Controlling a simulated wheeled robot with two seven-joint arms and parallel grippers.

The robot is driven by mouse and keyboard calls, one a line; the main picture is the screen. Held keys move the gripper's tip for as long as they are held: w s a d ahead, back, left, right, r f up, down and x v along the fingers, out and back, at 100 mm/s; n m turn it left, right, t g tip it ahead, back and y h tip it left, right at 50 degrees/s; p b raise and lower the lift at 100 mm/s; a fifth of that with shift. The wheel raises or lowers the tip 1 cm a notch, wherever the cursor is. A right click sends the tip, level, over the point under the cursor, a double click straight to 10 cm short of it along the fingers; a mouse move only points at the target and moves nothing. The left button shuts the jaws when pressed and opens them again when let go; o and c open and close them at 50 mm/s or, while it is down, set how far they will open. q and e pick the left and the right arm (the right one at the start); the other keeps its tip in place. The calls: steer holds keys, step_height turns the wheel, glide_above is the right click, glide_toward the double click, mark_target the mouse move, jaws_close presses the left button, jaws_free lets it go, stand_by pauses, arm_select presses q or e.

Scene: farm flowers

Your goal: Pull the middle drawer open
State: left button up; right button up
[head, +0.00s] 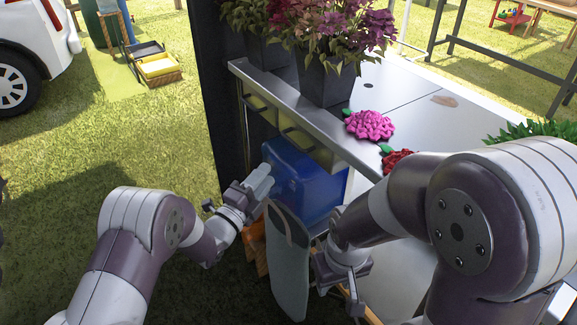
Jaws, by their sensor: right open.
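A metal-topped table (413,92) has a row of yellowish drawers under its near edge. One drawer (262,112) is toward the far end. Another drawer (312,146), with a dark handle, is nearer and seems to be the middle one; both look closed. My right arm covers the table's near end, so any further drawer is hidden. My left gripper (262,182) is below and left of the drawers, apart from them; its jaw gap is not clear. My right gripper (338,285) points down, open, below the drawer level beside a grey-green hanging item.
A blue container (304,180) stands under the drawers. The grey-green item (288,268) is in front of it. Potted flowers (326,78), a pink flower (370,125) and a red flower (398,160) are on the table. Grass to the left is open.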

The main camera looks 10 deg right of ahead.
arm_select(q)
steer(key=b+x, duration=0.2)
steer(key=x, duration=1)
steer(key=shift+a+r, duration=0.1)
jaws_close()
